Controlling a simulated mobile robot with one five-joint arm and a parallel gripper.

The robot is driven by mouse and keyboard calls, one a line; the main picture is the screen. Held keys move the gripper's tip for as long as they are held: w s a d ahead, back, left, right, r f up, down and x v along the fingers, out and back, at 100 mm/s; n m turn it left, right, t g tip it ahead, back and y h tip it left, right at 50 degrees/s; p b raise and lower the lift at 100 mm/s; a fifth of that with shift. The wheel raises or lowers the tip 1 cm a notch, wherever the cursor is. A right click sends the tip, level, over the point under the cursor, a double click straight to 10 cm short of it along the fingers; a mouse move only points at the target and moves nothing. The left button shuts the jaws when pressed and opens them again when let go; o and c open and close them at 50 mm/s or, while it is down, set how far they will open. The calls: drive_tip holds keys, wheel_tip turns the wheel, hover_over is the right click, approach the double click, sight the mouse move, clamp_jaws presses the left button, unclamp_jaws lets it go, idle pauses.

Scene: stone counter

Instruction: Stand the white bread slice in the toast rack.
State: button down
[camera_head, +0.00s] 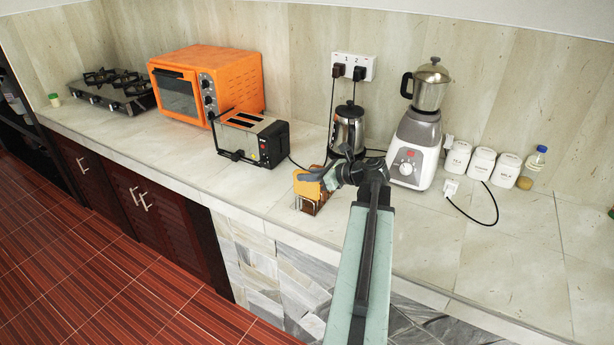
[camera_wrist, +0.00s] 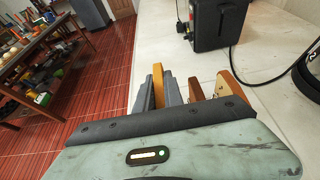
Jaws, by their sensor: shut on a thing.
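My gripper (camera_head: 328,180) is shut on the white bread slice, which shows as a golden-tan slice (camera_head: 306,188) at the toast rack. In the wrist view the slice's narrow edge (camera_wrist: 158,84) stands upright between the two grey fingers. The toast rack (camera_head: 297,204) is on the counter near its front edge, with thin wires partly visible. Darker brown slices (camera_head: 322,199) are at the rack; in the wrist view brown edges (camera_wrist: 228,82) stand to the right of my fingers. Whether the held slice touches the rack's base is hidden.
A black toaster (camera_head: 272,143) stands to the left and an orange oven (camera_head: 237,75) behind it. A steel kettle (camera_head: 348,128) and a blender (camera_head: 414,150) are behind my gripper. White canisters (camera_head: 481,162) and a cord (camera_head: 482,219) lie right. The front-right counter is clear.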

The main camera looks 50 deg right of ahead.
sight(307, 197)
drive_tip(key=shift+f+b, duration=2.3)
drive_tip(key=shift+f, duration=0.05)
drive_tip(key=c, duration=1.4)
unclamp_jaws()
drive_tip(key=shift+o, duration=0.2)
drive_tip(key=p+v, duration=0.3)
drive_tip(key=v, duration=0.4)
drive_tip(key=shift+s, duration=0.35)
drive_tip(key=shift+d+r, duration=0.1)
